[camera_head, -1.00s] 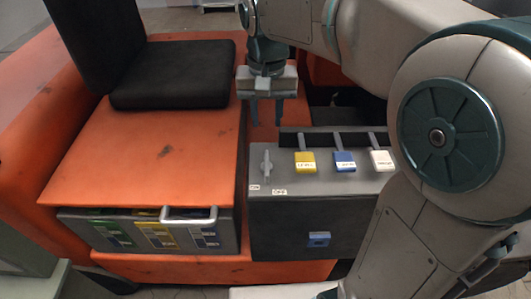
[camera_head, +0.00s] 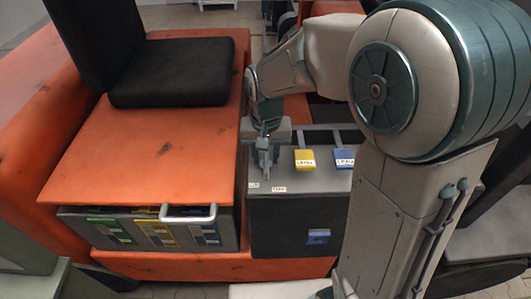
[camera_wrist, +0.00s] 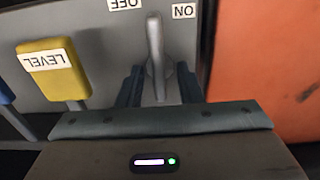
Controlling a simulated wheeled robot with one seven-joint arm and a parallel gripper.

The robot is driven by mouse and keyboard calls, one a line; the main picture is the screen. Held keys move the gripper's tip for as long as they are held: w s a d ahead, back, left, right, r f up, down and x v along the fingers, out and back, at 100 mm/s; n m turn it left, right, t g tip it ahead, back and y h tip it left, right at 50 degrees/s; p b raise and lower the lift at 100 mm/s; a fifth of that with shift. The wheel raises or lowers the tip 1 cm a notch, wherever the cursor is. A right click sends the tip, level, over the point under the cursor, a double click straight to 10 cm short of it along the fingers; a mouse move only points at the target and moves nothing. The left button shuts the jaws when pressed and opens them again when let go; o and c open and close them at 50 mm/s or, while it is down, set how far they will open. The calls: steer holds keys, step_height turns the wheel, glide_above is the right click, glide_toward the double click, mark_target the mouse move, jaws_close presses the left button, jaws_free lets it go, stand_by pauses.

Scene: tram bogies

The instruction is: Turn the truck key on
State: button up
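The truck key (camera_wrist: 156,48) is a grey upright handle on the dark control box (camera_head: 300,215). In the wrist view its end lies between the OFF label (camera_wrist: 124,4) and the ON label (camera_wrist: 182,11). My gripper (camera_wrist: 158,90) is open, with one dark finger on each side of the key and a small gap visible on both sides. In the head view my gripper (camera_head: 264,150) is over the key and partly hides it. Whether a finger touches the key cannot be told.
A yellow LEVEL lever (camera_head: 305,158) and a blue lever (camera_head: 343,157) stand right of the key. My arm hides the white lever. The orange seat body (camera_head: 150,150) is close on the left. A drawer with a white handle (camera_head: 188,218) is below the seat.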

jaws_close()
steer(key=shift+m, duration=0.3)
steer(key=m+b, duration=0.1)
steer(key=m, duration=0.4)
steer(key=shift+w+a, duration=0.1)
steer(key=shift+a, duration=0.05)
steer(key=m, duration=0.6)
steer(key=shift+w, duration=0.1)
steer(key=shift+m, duration=0.3)
jaws_free()
